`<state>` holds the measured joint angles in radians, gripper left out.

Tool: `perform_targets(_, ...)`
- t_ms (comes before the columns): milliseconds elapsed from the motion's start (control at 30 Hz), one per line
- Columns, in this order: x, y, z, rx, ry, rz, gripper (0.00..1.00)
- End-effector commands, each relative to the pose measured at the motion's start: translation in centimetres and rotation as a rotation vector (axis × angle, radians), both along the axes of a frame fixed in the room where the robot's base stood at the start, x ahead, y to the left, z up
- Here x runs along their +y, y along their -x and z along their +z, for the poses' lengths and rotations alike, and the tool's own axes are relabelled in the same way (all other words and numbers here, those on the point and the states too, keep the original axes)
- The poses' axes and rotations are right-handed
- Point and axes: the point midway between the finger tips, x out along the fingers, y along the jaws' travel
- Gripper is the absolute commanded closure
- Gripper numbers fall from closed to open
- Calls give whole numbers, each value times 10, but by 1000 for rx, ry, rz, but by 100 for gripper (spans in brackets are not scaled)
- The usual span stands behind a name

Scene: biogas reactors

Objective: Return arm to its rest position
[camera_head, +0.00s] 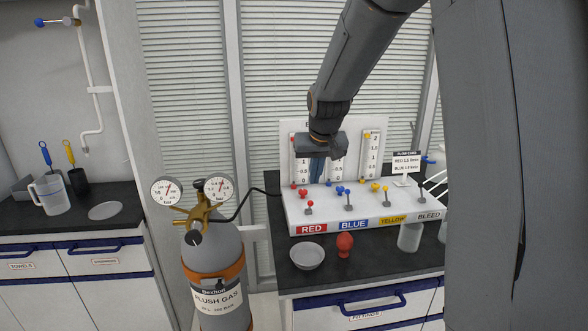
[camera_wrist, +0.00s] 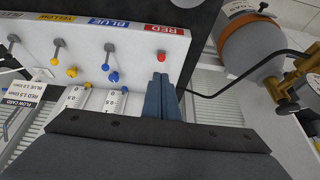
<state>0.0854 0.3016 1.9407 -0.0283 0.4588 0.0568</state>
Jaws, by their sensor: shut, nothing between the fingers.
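My arm reaches down from the top of the head view. My gripper (camera_head: 318,176) hangs in front of the flow meter panel, its two blue-grey fingers pointing down. In the wrist view my gripper (camera_wrist: 161,80) has its fingers together, with nothing between them. The tips are near the red-labelled end of the white valve panel (camera_head: 359,215). I cannot tell whether they touch it. The arm and gripper hide part of the flow meter scales behind them.
A gas cylinder (camera_head: 214,262) with two gauges stands left of the bench. A grey bowl (camera_head: 307,256), a red bulb-shaped object (camera_head: 345,245) and a clear beaker (camera_head: 409,236) sit in front of the panel. A flow card (camera_head: 406,164) stands at the panel's right.

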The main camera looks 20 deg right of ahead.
Motion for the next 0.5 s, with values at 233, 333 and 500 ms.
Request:
perform_targets(233,14,48,-20,61,-5,22,100)
perform_targets(333,28,103,-41,127,-10,46,100)
perform_targets(500,47,200,-74,239,-15,87,100)
